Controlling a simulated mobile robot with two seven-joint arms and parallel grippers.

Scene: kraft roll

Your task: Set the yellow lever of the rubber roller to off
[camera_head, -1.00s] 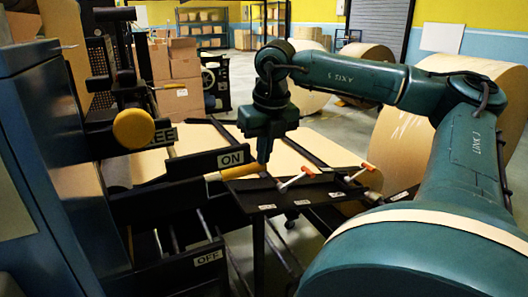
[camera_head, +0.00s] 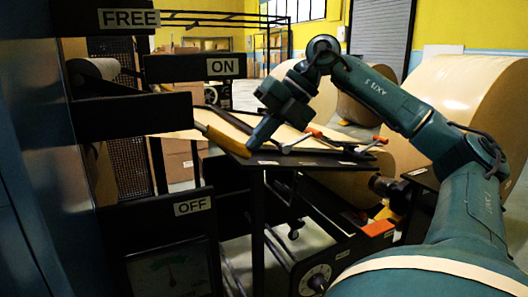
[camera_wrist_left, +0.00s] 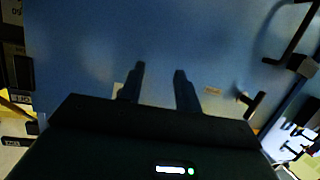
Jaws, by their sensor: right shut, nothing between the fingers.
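The rubber roller's yellow lever (camera_head: 222,139) shows in the head view as a yellow-orange bar. It slants down to the right, below the ON plate (camera_head: 222,67) and above the OFF plate (camera_head: 194,206). My right gripper (camera_head: 257,142) is shut and empty, with its tip pointing down close to the lever's right end. I cannot tell whether they touch. My left gripper (camera_wrist_left: 158,72) shows in the left wrist view with its two fingers apart, empty, in front of a plain blue panel.
A dark table edge with orange-handled tools (camera_head: 315,133) lies right of the lever. A FREE plate (camera_head: 128,18) is at the upper left. A dial gauge (camera_head: 168,275) sits below OFF. Large kraft rolls (camera_head: 470,100) stand behind my right arm.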

